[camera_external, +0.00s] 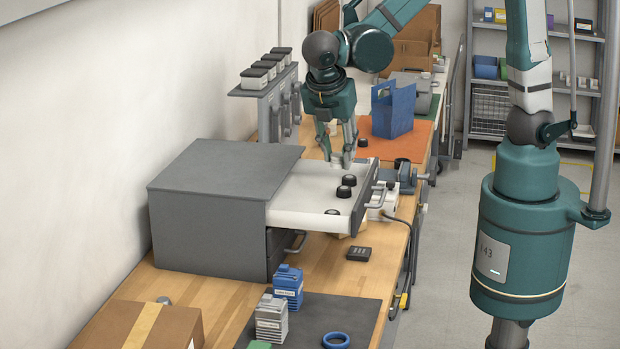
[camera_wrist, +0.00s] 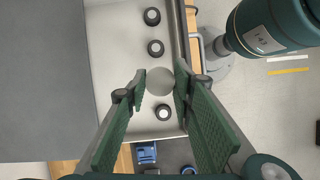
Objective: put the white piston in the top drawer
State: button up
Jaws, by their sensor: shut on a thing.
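My gripper (camera_external: 342,150) points down over the open top drawer (camera_external: 300,217) of the grey cabinet (camera_external: 228,175). It is shut on the white piston, whose round pale end (camera_wrist: 160,81) shows between the fingertips (camera_wrist: 160,85) in the wrist view. In the external view the fingers and the drawer's pale interior make the piston hard to make out. Several black-topped round pieces lie in the drawer, one (camera_wrist: 163,112) close to the held piston in the wrist view. Whether the piston touches the drawer floor I cannot tell.
The drawer front with its handle (camera_external: 376,197) faces right. A blue holder (camera_external: 393,110) stands on an orange mat behind. Blue and grey boxes (camera_external: 287,286) and a cardboard box (camera_external: 140,325) are nearer the camera. The drawer's left part is bare.

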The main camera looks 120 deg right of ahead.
jog(key=shift+f, duration=0.25)
send_over(340, 206)
jog(key=w+a, duration=0.1)
jog(key=shift+w+f, duration=0.2)
jog(key=shift+f, duration=2.7)
jog(key=shift+f, duration=2.05)
jog(key=shift+f, duration=0.15)
jog(key=o, duration=0.5)
jog(key=shift+c, duration=0.2)
jog(key=shift+o, duration=0.8)
